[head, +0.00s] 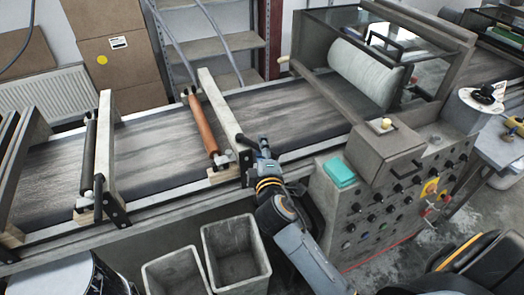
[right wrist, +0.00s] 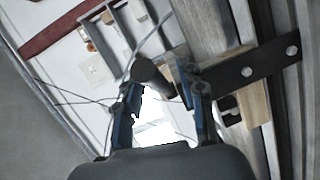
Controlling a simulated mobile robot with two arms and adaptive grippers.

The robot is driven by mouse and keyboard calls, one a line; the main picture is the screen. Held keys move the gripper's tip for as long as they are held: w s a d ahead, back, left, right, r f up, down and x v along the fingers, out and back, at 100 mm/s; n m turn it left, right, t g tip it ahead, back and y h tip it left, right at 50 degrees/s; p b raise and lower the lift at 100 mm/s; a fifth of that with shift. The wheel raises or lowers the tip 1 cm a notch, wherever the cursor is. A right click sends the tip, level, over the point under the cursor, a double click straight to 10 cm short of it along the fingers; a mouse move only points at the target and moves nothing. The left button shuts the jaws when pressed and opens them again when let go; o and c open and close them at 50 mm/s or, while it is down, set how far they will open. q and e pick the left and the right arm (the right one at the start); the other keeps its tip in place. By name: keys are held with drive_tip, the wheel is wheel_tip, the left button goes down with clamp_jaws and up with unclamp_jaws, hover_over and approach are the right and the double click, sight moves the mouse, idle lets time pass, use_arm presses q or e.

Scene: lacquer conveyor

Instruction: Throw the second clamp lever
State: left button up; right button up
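The second clamp station stands over the belt with a copper-coloured roller (head: 203,125) and a grey upright beam (head: 219,107). Its black bolted bracket (right wrist: 255,70) is close on the right in the right wrist view, beside a wooden block (right wrist: 252,92). My right gripper (head: 264,150) is at the near end of this clamp, by the conveyor's front rail. In the right wrist view its two blue fingers (right wrist: 160,92) stand apart. A grey cylindrical end (right wrist: 150,75), perhaps the lever, shows between and beyond the fingertips; contact cannot be told. My left gripper is out of view.
Another clamp station with a black roller (head: 88,150) stands to the left. A control box (head: 375,205) with several knobs and a teal box (head: 339,172) is right of my arm. Two grey bins (head: 236,262) stand below the front rail.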

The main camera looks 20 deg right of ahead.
drive_tip(key=v, duration=1.2)
drive_tip(key=d+f+m+t+y+b, duration=0.2)
drive_tip(key=d+f+m+y+b, duration=0.2)
drive_tip(key=d+y, duration=0.55)
drive_tip(key=w+a+y, duration=0.1)
drive_tip(key=w, duration=0.2)
drive_tip(key=w+a+r+g+y+p, duration=0.1)
drive_tip(key=w+a, duration=0.1)
drive_tip(key=w, duration=0.1)
drive_tip(key=w+a+r+m+y+p, duration=0.1)
drive_tip(key=w, duration=0.2)
drive_tip(key=shift+w+a+r+g+y, duration=0.1)
drive_tip(key=shift+a+r+g+y, duration=0.15)
drive_tip(key=shift+g+y, duration=0.1)
drive_tip(key=shift+p+x, duration=0.35)
drive_tip(key=shift+x, duration=0.45)
drive_tip(key=shift+f, duration=0.15)
